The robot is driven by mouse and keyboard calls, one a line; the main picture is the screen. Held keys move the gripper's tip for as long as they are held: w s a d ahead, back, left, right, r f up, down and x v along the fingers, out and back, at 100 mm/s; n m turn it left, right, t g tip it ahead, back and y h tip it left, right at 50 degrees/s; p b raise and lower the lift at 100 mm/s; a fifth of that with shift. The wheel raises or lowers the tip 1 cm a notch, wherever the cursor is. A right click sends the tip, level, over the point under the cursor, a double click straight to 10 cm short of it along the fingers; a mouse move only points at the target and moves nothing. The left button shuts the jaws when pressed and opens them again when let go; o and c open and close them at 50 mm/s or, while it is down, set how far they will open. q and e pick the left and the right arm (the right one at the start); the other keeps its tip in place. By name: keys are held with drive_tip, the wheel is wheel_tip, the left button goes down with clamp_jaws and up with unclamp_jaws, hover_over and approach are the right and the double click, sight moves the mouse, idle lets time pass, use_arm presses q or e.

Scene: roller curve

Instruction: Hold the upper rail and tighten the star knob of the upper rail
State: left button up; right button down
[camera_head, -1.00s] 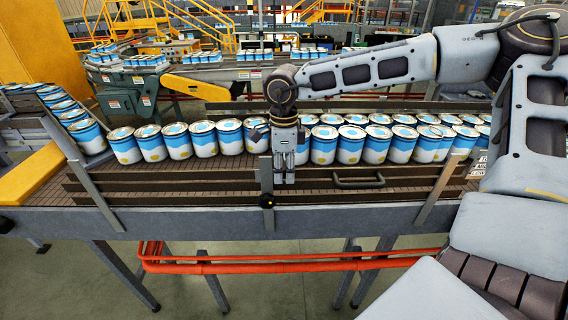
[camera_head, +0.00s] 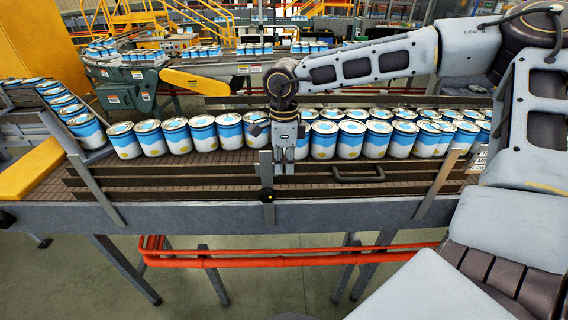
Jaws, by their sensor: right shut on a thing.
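The upper rail (camera_head: 220,172) is a long dark brown strip along the near side of the conveyor, with a dark handle (camera_head: 358,175) on it. My right gripper (camera_head: 284,169) points down at the rail, just right of the middle grey post (camera_head: 266,175). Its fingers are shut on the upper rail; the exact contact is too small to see. My left gripper is not in view.
Rows of blue-and-white cans (camera_head: 350,140) stand on the conveyor behind the rail, close to my right gripper. Slanted grey posts stand left (camera_head: 97,190) and right (camera_head: 436,188). An orange-red pipe frame (camera_head: 300,258) runs below the conveyor.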

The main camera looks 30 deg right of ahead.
drive_tip(key=shift+w+r+p, duration=0.1)
drive_tip(key=shift+r+p, duration=0.85)
drive_tip(key=shift+r, duration=1.65)
idle(0.3)
drive_tip(key=shift+b, duration=0.95)
idle(2.7)
